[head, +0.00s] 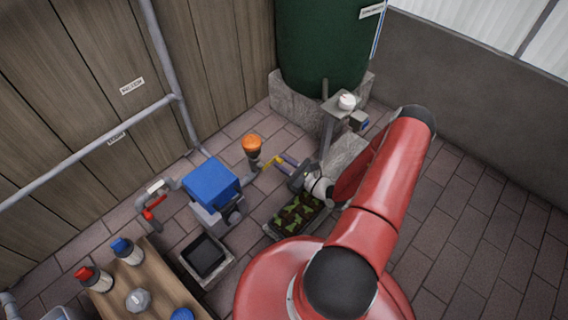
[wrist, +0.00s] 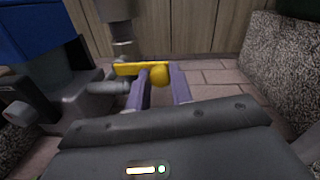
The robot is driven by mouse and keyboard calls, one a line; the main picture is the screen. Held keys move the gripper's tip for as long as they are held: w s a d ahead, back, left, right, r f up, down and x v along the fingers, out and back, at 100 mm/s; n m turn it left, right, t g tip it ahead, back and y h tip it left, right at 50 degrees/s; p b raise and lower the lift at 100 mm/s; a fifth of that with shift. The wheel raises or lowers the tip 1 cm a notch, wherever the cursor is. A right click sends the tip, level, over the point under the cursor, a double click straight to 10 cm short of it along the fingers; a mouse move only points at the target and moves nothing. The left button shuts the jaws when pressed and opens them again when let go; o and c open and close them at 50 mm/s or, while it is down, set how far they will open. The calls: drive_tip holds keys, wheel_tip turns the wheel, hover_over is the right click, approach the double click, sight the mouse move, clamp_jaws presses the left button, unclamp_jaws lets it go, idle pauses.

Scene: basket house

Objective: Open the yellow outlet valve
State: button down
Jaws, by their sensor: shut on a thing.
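The yellow outlet valve (head: 271,161) is on the pipework between the blue-topped pump and my arm in the head view. In the wrist view its yellow handle (wrist: 136,69) lies roughly level across the picture, with a rounded yellow part at its right end. My gripper (wrist: 160,82) has its two purple fingers on either side of that rounded part and is shut on the handle. In the head view my gripper (head: 284,161) reaches the valve from the right. The fingertips' exact contact is partly hidden.
A blue-topped pump (head: 211,185) stands close left of the valve. An orange-topped fitting (head: 252,143) rises just behind it. A planted tray (head: 297,213) lies below my gripper. A red-handled valve (head: 154,203) is farther left. Open paving (head: 470,240) lies at right.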

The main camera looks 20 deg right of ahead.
drive_tip(key=shift+r, duration=0.15)
drive_tip(key=s+a+r+n+h+p, duration=0.1)
drive_tip(key=a+r+n+p, duration=0.4)
drive_tip(key=n, duration=1.2)
drive_tip(key=shift+s+a+r+p, duration=0.2)
drive_tip(key=shift+s+a+p, duration=0.1)
drive_tip(key=shift+s+p, duration=0.45)
drive_tip(key=c, duration=1.2)
unclamp_jaws()
drive_tip(key=shift+c, duration=0.2)
drive_tip(key=shift+w, duration=0.1)
